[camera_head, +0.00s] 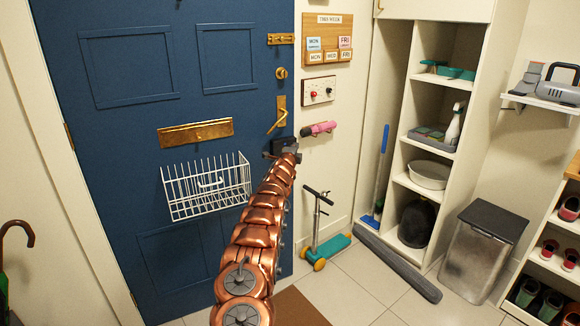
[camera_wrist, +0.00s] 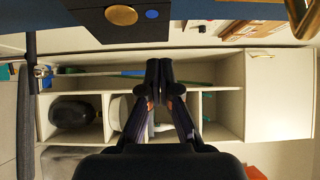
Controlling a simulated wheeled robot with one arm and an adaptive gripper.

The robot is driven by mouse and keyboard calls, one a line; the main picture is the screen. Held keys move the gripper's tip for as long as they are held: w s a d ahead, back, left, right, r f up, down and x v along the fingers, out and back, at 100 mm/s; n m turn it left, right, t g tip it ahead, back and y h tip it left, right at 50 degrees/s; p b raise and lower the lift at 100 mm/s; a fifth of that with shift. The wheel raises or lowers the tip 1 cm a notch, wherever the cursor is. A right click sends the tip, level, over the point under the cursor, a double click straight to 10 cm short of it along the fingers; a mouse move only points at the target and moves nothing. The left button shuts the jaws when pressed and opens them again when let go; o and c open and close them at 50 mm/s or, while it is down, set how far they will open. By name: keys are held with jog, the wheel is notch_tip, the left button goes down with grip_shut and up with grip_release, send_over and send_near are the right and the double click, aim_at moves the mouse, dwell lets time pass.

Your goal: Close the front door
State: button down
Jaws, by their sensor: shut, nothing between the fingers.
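The blue front door (camera_head: 110,120) fills the left of the head view, with its handle side on the right. A brass lever handle (camera_head: 279,115) sits near that edge, below a round brass lock (camera_head: 281,73). My gripper (camera_head: 284,148) is at the door's right edge, just below the lever; I cannot tell if it touches the door. In the wrist view my gripper (camera_wrist: 160,75) is shut and empty, pointing toward the cubbies. Part of a brass fitting (camera_wrist: 302,15) shows at the top right. I cannot tell how far the door stands open.
A white wire basket (camera_head: 207,187) and brass mail slot (camera_head: 195,132) are on the door. A scooter (camera_head: 325,240) stands by the wall. A grey roll (camera_head: 398,262) lies before the cubby unit (camera_head: 395,100). A bin (camera_head: 482,250) stands right.

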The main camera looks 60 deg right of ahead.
jog(key=s+b+v, duration=0.1)
jog(key=b+v, duration=0.9)
jog(key=v, duration=0.2)
jog(key=shift+f, duration=0.25)
dwell(1.2)
